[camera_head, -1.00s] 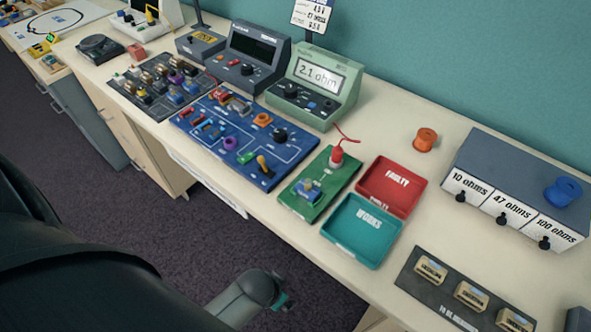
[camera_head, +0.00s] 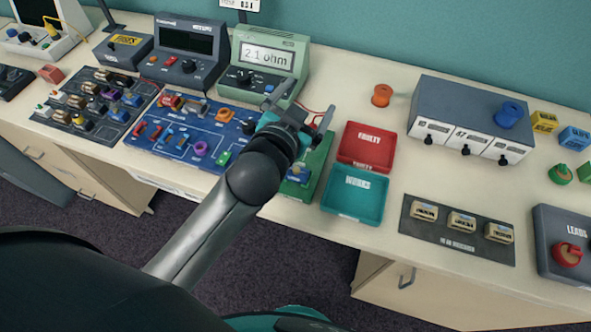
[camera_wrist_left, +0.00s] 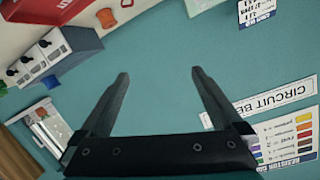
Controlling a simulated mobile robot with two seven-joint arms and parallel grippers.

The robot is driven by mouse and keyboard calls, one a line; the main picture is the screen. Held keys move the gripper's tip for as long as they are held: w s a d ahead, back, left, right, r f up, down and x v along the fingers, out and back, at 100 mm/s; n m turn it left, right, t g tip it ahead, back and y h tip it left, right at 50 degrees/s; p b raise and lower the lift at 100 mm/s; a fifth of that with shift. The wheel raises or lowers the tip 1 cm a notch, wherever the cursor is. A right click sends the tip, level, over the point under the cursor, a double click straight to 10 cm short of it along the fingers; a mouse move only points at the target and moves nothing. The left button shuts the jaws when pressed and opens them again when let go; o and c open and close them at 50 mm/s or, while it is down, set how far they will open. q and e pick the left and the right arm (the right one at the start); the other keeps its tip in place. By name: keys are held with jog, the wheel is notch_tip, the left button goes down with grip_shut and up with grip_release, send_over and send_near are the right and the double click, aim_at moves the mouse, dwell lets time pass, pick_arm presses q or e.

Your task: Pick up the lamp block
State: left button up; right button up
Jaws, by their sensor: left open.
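My left gripper (camera_head: 299,107) is open and empty, raised over the gap between the blue circuit board (camera_head: 180,146) and the red tray. In the left wrist view its spread fingers (camera_wrist_left: 159,72) point at the teal wall with nothing between them. The blue board carries several small coloured parts, among them a purple one (camera_head: 200,148) and a green one (camera_head: 224,158). A blue block with a pale top (camera_head: 298,174) sits on the green board (camera_head: 318,160), partly behind my gripper. I cannot tell which part is the lamp block.
A red FAULTY tray (camera_head: 366,146) and a teal WORKS tray (camera_head: 354,193) stand right of the green board. A green meter (camera_head: 268,58) reads 2.1 ohm behind it. A grey resistor box (camera_head: 468,115) stands at the back. A dark rack of several blocks (camera_head: 98,105) is at left.

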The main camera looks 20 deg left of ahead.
pick_arm(q)
jog(key=d+r+m+t+h, duration=0.3)
jog(key=d+r+m+h, duration=0.95)
jog(key=r, duration=0.45)
jog(key=s+d+m+g+h, duration=0.7)
jog(key=s+d+m+g, duration=0.3)
jog(key=m+g, duration=0.6)
jog(key=m+g+y, duration=0.2)
jog(key=m+y, duration=0.3)
jog(key=y, duration=1.6)
send_over(297, 164)
notch_tip(297, 164, down, 18)
jog(key=r, duration=0.1)
jog(key=f+p, duration=0.1)
jog(key=f, duration=0.8)
jog(key=shift+s+f, duration=0.2)
jog(key=shift+w+f, duration=0.2)
jog(key=shift+f, duration=2.75)
pick_arm(e)
jog(key=shift+s+a+r, duration=0.15)
jog(key=shift+a+r, duration=0.4)
jog(key=shift+r, duration=0.05)
